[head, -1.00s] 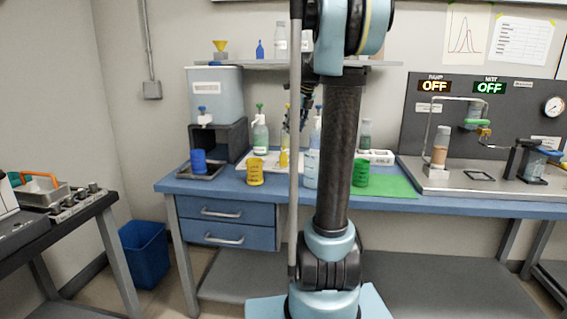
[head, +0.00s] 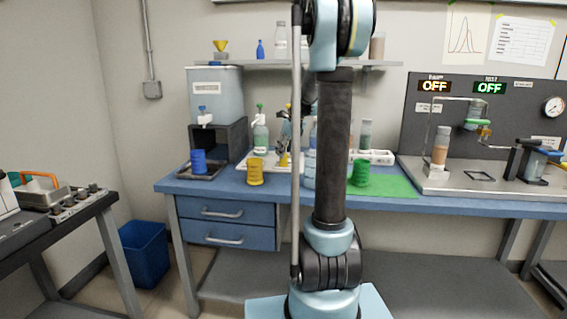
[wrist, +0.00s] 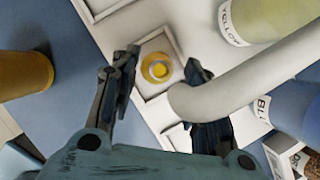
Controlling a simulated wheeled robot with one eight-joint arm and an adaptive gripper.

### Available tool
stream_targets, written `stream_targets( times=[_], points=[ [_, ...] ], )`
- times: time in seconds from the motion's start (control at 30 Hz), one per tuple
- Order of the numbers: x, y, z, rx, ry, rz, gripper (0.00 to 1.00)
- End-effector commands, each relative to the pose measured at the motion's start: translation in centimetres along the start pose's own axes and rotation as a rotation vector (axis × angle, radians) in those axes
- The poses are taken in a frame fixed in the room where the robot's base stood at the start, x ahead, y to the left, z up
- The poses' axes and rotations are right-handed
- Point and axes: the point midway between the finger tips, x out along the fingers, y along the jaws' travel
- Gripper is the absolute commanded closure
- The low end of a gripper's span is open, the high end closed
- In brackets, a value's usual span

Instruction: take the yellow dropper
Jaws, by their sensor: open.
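The yellow dropper (wrist: 157,68) shows in the wrist view as a round yellow top seen from above, in a square slot of the white tray (wrist: 112,22). In the head view the yellow dropper (head: 284,161) is partly covered by my gripper above it. My gripper (wrist: 161,61) is open, with one finger on each side of the dropper and nothing held. A pale curved tube (wrist: 245,75) passes in front of the right finger. I cannot tell whether either finger touches the dropper.
Bottles labelled yellow (wrist: 262,15) and blue (wrist: 290,105) stand close on the right in the wrist view. A yellow cup (head: 255,172) stands in front of the tray, and a green cup (head: 360,173) on the green mat (head: 396,187).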

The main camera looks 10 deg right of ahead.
Motion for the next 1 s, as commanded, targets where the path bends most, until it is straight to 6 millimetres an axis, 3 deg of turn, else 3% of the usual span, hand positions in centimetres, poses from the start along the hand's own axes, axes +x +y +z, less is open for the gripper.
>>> stream_targets(
  times=[0.3, 0.63, 0.73, 1.0],
  points=[
    [4.0, 0.3, 0.0, 0.000, 0.000, 0.000, 0.58],
    [4.5, 0.3, -0.1, 0.000, 0.000, 0.000, 0.58],
    [4.5, 0.2, -0.1, 0.000, 0.000, 0.000, 0.80],
    [4.4, 0.2, -0.1, 0.000, 0.000, 0.000, 0.86]
  ],
)
